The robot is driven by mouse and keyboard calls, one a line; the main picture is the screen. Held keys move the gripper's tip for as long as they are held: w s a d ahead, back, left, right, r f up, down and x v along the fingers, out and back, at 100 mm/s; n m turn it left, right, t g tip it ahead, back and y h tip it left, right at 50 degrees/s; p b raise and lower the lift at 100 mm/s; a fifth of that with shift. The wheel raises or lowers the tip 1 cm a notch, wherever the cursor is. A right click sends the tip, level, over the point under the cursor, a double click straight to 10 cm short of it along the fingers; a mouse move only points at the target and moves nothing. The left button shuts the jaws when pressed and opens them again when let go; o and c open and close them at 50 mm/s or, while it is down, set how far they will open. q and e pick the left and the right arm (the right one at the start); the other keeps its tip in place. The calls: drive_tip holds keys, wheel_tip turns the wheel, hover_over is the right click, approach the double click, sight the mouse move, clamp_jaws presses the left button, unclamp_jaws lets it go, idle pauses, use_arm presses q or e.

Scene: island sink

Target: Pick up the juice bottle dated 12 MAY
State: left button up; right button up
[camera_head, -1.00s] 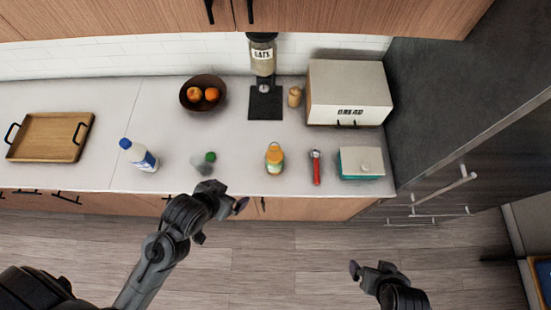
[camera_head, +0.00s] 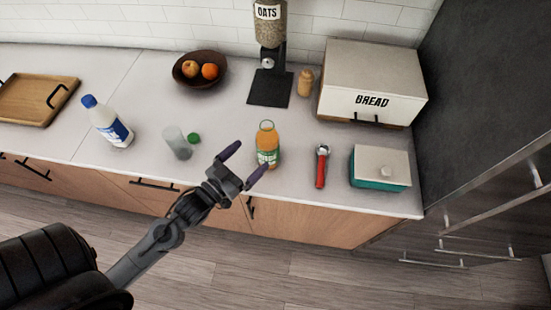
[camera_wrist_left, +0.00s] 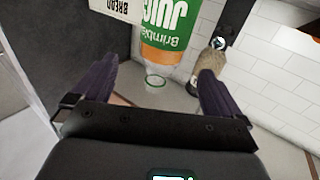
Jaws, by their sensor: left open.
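The juice bottle (camera_head: 267,146) has orange juice and a green-and-white label. It stands upright near the counter's front edge. In the left wrist view the bottle (camera_wrist_left: 163,42) appears upside down, with "JUICE" on its label; no date is readable. My left gripper (camera_head: 247,160) is open and empty, just left of and in front of the bottle. Its two dark fingers point toward the bottle, which shows beyond and between the fingers in the left wrist view. I see no contact. My right gripper is not in view.
A red-handled tool (camera_head: 321,168) and a teal box (camera_head: 380,167) are to the right. The bread box (camera_head: 372,85) is behind.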

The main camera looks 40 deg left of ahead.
sight(271, 139)
use_arm(q)
wheel_tip(271, 139, down, 2)
drive_tip(key=shift+s+a+f+b, duration=0.1)
drive_tip(key=shift+f+b, duration=0.05)
drive_tip(key=shift+b, duration=0.35)
drive_tip(key=shift+w, duration=0.3)
drive_tip(key=w, duration=1)
drive_tip(key=shift+c, duration=0.2)
drive_tip(key=c, duration=1)
